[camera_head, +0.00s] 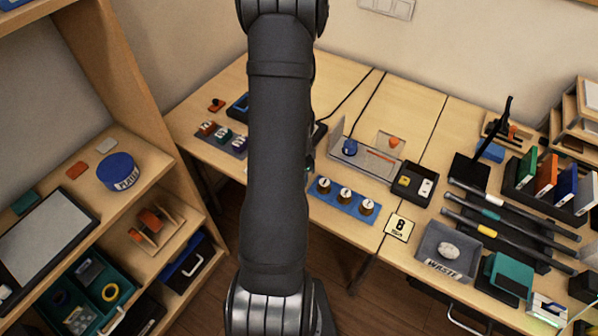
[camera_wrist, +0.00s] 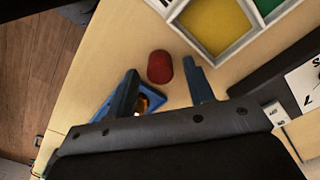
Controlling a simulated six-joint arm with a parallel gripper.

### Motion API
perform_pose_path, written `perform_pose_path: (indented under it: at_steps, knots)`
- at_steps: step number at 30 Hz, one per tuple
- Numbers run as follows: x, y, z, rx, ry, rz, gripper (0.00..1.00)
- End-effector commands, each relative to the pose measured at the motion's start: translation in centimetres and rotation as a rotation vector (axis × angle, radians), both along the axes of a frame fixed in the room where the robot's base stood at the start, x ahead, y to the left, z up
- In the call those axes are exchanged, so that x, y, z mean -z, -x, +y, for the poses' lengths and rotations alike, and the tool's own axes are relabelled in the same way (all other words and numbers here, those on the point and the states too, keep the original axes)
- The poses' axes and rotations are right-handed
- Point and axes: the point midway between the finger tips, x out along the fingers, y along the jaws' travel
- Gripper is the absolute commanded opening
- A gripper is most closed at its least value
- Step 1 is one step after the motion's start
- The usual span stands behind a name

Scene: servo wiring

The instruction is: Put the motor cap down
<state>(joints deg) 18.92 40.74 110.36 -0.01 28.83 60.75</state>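A red, round-topped cap (camera_wrist: 160,67), apparently the motor cap, shows in the wrist view over the pale wooden table. My gripper (camera_wrist: 159,65) has its two dark blue fingers apart, one on each side of the cap. A gap shows between the cap and each finger, so the cap is not gripped. In the head view my own arm hides the gripper, and I cannot make out this cap there.
A blue tray (camera_wrist: 152,97) holding something orange lies beside the left finger. A white-framed tray (camera_wrist: 233,50) with yellow and green compartments is at the top. In the head view, a blue plate (camera_head: 322,202) with three round pieces stands right of my arm.

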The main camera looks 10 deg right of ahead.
Motion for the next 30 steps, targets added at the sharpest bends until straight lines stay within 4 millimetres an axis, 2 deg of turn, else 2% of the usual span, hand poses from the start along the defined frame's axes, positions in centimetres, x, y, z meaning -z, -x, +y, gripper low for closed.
perform_pose_path:
  at_steps: [8,24,30]
  knots:
    - [-0.9,0.0,0.0,0.000,0.001,-0.001,0.48]
    - [-9.9,0.0,0.0,0.000,0.002,-0.002,0.48]
    - [-11.9,0.0,0.0,0.000,0.000,0.000,0.48]
